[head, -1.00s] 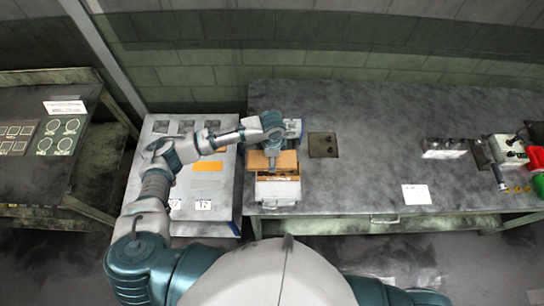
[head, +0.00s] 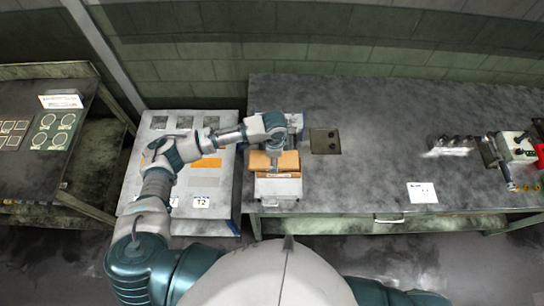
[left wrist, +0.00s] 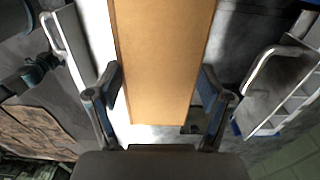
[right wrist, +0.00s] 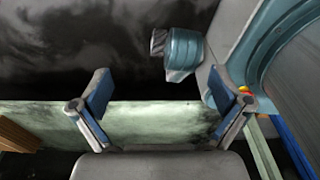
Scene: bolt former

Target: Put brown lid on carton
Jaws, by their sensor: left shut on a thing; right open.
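My left gripper (head: 274,162) is shut on the brown lid (head: 288,160), over the carton (head: 290,174) at the left end of the workbench. The lid also shows in the left wrist view (left wrist: 163,60) as a long flat brown panel between the two fingers. The lid is at or just above the carton's top; I cannot tell if it rests on it. The carton's inside and most of its walls are hidden. My right gripper (right wrist: 163,95) is open and empty in the right wrist view, away from the lid and carton.
A pale grey holder (head: 278,188) stands at the carton's front side. A grey panel table (head: 215,180) is to the left. A dark square plate (head: 324,141) and a white card (head: 422,193) lie on the workbench (head: 370,160). The bench's middle is mostly clear.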

